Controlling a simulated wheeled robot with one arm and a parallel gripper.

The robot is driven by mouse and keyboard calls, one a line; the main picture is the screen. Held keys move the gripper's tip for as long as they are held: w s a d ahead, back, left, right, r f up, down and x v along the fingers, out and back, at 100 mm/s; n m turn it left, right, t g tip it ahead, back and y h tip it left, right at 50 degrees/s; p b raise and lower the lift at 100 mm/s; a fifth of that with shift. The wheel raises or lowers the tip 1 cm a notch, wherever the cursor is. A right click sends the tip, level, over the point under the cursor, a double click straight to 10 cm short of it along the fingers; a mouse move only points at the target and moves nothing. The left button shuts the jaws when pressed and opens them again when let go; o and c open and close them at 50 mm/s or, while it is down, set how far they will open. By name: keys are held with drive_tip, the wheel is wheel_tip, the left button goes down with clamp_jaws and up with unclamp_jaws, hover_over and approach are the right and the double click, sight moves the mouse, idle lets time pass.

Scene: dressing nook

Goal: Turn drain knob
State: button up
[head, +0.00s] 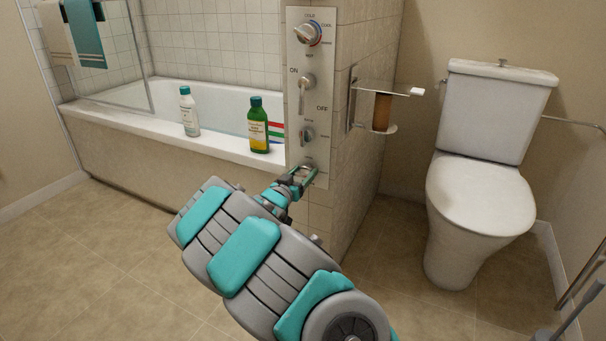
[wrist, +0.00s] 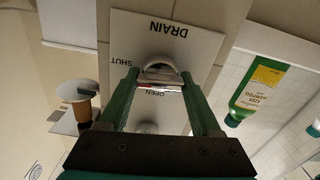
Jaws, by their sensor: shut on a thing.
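The drain knob (head: 308,167) is the lowest control on the pale panel (head: 298,60) at the end of the tiled wall. In the wrist view the metallic knob (wrist: 161,68) sits below the upside-down word DRAIN, with SHUT to its left and OPEN just under it. My gripper (head: 301,176) is at the knob, its fingers on either side. In the wrist view my gripper (wrist: 160,76) is shut on the knob. The fingers partly hide the knob's sides, and I cannot tell which label it points to.
A temperature dial (head: 306,34), an ON/OFF lever (head: 307,90) and another knob (head: 307,134) are above on the panel. A green bottle (head: 258,128) and a white bottle (head: 189,112) stand on the tub rim. A toilet (head: 480,190) stands right; floor at left is clear.

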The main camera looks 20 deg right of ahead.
drive_tip(key=shift+f+b, duration=0.1)
drive_tip(key=shift+b, duration=0.3)
drive_tip(key=shift+m+b, duration=0.3)
drive_tip(key=shift+m, duration=0.2)
drive_tip(key=o, duration=1.4)
drive_tip(key=shift+v, duration=3.9)
